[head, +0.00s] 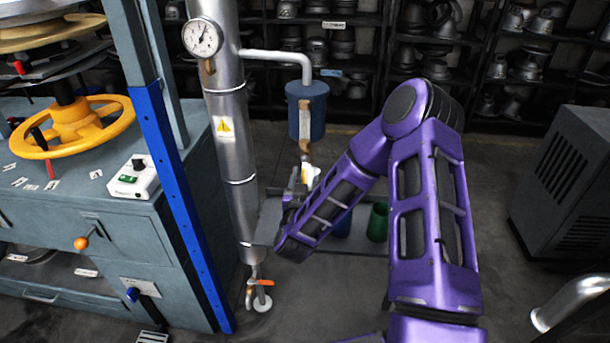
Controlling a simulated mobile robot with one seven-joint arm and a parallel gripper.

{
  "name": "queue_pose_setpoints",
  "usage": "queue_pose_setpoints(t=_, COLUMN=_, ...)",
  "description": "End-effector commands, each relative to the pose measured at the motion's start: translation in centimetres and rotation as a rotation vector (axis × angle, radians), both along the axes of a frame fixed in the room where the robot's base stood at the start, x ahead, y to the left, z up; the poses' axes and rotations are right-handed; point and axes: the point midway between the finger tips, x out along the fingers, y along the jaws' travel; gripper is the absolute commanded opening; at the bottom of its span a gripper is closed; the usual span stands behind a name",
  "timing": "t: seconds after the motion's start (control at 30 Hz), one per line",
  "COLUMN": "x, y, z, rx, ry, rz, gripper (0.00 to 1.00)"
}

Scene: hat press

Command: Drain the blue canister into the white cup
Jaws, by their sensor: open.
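The blue canister (306,108) hangs upright from a pale pipe beside the steel column. A tan part (304,122) runs down its front to a small outlet below. A small white shape with some yellow (309,174) shows just under the outlet, partly hidden by my arm; it may be the white cup, but I cannot tell for sure. My gripper (294,186) is open, close to the left of this white shape and below the canister. The arm hides much of it. Whether it touches anything cannot be seen.
A grey bench (272,222) stands under the canister, with a green cup (378,222) and a blue cup (341,224) on it. The steel column (232,130) with a gauge (202,37) is close on the left. A dark cabinet (565,180) stands at right.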

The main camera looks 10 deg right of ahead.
Motion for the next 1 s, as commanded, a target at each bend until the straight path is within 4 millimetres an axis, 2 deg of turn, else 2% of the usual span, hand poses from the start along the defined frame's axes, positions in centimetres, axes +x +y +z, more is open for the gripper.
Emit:
queue_pose_setpoints(t=0.27, x=0.13, y=-0.06, z=-0.01, rx=0.000, ry=0.000, rz=0.000, gripper=0.53)
queue_pose_setpoints(t=0.5, x=0.11, y=-0.06, z=-0.02, rx=0.000, ry=0.001, rz=0.000, gripper=0.09)
queue_pose_setpoints(t=0.57, x=0.10, y=-0.05, z=-0.02, rx=0.000, ry=0.001, rz=0.000, gripper=0.00)
queue_pose_setpoints(t=1.0, x=0.09, y=-0.05, z=-0.03, rx=0.000, ry=0.001, rz=0.000, gripper=0.00)
